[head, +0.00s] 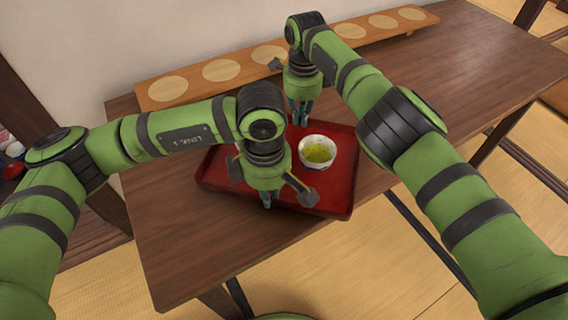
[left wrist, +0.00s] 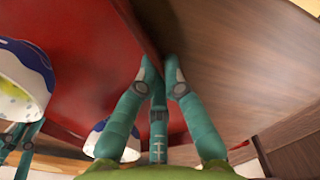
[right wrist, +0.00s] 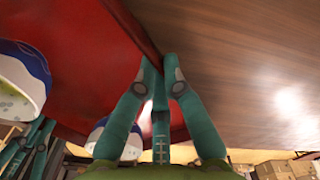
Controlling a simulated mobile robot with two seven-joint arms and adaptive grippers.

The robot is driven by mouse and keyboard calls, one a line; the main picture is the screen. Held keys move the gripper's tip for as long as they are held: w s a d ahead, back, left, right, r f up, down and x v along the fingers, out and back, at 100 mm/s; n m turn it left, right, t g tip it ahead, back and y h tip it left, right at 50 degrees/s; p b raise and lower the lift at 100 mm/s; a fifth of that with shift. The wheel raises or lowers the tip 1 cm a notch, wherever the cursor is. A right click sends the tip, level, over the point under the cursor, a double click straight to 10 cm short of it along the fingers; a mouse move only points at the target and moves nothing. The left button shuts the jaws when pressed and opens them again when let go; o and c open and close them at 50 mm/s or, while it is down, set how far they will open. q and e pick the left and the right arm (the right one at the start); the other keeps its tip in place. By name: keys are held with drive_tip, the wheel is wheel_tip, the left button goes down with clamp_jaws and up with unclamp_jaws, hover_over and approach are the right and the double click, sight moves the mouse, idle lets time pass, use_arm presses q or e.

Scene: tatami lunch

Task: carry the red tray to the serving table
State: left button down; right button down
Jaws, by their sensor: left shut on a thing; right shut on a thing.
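The red tray (head: 342,190) is at the wooden table (head: 190,250), seen from above in the head view; whether it rests on the top or is just above it I cannot tell. A white bowl (head: 318,150) with green contents stands on the tray. My left gripper (head: 267,201) is shut on the tray's near rim, and my right gripper (head: 300,118) is shut on its far rim. Both wrist views show the rim between the fingers. The left wrist view shows the bowl (left wrist: 35,85) and part of a second blue-and-white bowl (left wrist: 112,145), mostly behind the fingers.
A long wooden board (head: 245,63) with several pale round spots lies along the wall at the table's back. The table's right side is bare. Tatami floor (head: 370,255) lies in front. Small red and white items (head: 10,150) stand at the far left.

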use_arm(q)
drive_tip(key=c, duration=1.3)
unclamp_jaws()
drive_tip(key=shift+f, duration=0.1)
drive_tip(key=shift+c, duration=0.2)
use_arm(e)
drive_tip(key=c, duration=1.3)
unclamp_jaws()
drive_tip(key=shift+f, duration=0.1)
drive_tip(key=shift+c, duration=0.2)
use_arm(q)
wheel_tip(320, 180, up, 12)
use_arm(e)
wheel_tip(320, 180, up, 12)
